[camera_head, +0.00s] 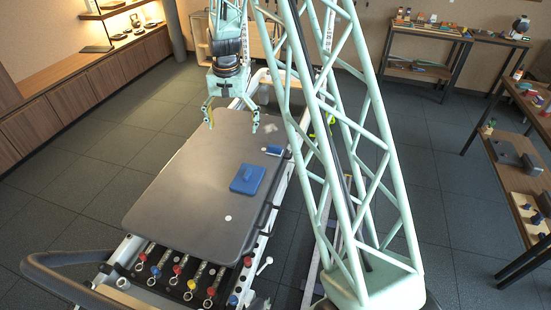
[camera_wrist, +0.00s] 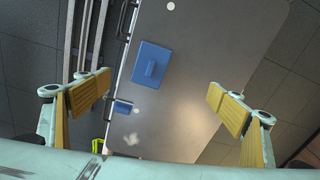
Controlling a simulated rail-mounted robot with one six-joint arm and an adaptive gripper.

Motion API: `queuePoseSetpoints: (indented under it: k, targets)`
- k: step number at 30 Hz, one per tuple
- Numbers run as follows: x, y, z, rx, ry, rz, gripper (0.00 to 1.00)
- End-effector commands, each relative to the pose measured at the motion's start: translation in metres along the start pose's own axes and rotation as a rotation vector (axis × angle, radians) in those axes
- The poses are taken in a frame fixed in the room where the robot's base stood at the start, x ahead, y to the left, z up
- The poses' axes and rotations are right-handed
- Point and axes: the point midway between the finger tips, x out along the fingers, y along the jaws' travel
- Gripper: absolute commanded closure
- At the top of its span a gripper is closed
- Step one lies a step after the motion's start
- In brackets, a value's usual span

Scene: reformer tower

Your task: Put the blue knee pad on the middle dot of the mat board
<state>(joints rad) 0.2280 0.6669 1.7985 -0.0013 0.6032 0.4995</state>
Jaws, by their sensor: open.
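The blue knee pad (camera_head: 247,179) is a flat square with a raised blue grip on top. It lies on the dark grey mat board (camera_head: 185,185), right of the board's middle. It also shows in the wrist view (camera_wrist: 143,75). A white dot (camera_head: 228,218) shows on the board nearer the front, and it is at the top of the wrist view (camera_wrist: 171,5). Pale marks (camera_wrist: 131,139) show near the far end. I cannot tell whether a dot is under the pad. My gripper (camera_head: 231,118) is open and empty above the board's far end, apart from the pad.
A small blue and white piece (camera_head: 275,150) is at the board's right edge. Several colour-marked springs (camera_head: 180,272) lie beyond the front edge. My green lattice column stands close on the right. Shelves with small items (camera_head: 520,165) stand far right. The board's left side is clear.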

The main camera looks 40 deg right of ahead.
Motion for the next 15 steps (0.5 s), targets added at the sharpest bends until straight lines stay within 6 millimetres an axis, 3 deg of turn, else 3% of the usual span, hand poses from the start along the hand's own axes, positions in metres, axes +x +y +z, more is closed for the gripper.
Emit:
queuePoseSetpoints:
  k: [3, 15]
  targets:
    - [-0.029, -0.001, 0.012, -0.026, 0.01, -0.006, 0.13]
    - [-0.113, 0.002, 0.059, -0.112, 0.038, -0.023, 0.13]
